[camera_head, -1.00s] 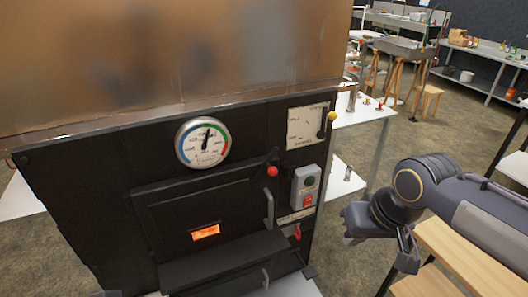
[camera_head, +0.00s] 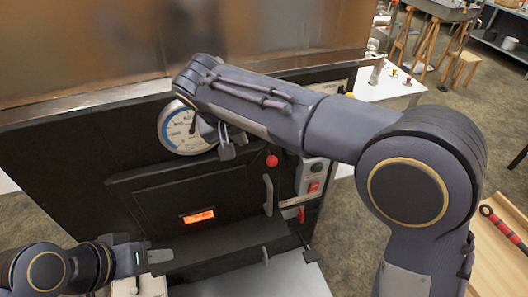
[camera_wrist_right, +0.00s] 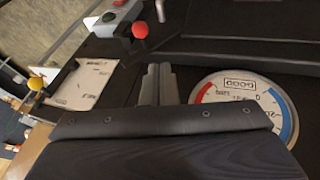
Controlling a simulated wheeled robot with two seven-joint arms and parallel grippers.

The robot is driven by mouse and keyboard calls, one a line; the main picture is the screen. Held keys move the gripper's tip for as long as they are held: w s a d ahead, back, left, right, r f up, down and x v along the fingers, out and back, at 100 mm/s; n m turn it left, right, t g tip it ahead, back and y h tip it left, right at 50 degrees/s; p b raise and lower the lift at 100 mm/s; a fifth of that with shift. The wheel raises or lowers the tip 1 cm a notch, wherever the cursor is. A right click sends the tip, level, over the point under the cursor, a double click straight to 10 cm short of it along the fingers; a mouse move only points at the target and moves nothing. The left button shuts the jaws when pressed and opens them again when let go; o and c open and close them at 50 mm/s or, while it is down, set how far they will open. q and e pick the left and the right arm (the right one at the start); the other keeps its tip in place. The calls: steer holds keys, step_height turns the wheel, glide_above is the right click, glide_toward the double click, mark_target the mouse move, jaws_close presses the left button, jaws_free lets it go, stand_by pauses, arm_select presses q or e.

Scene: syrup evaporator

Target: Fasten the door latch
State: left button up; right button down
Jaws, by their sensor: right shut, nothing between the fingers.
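The black firebox door (camera_head: 150,200) with a glowing orange window sits flat against the black front panel. The red latch knob (camera_head: 271,161) is at the door's upper right corner; my right arm hides what lies above it. The knob also shows in the right wrist view (camera_wrist_right: 140,30). A grey door handle (camera_head: 268,195) is below it. My right gripper (camera_head: 227,151) is shut and empty in front of the panel, left of the knob and apart from it. Its fingers show in the right wrist view (camera_wrist_right: 158,84), between knob and gauge. My left gripper (camera_head: 160,257) is low at the left, below the door.
A round gauge (camera_head: 182,128) is partly covered by my right gripper. A grey switch box (camera_head: 312,174) with a red switch is right of the handle. A yellow-knobbed lever (camera_wrist_right: 37,84) is near a white plate. A black shelf (camera_head: 225,245) juts out below the door.

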steer(key=shift+s, duration=0.15)
steer(key=d+p+x, duration=0.1)
steer(key=d+x, duration=0.1)
steer(key=x, duration=1.1)
steer(key=shift+d+r, duration=0.15)
steer(key=shift+d, duration=0.1)
steer(key=shift+d, duration=0.15)
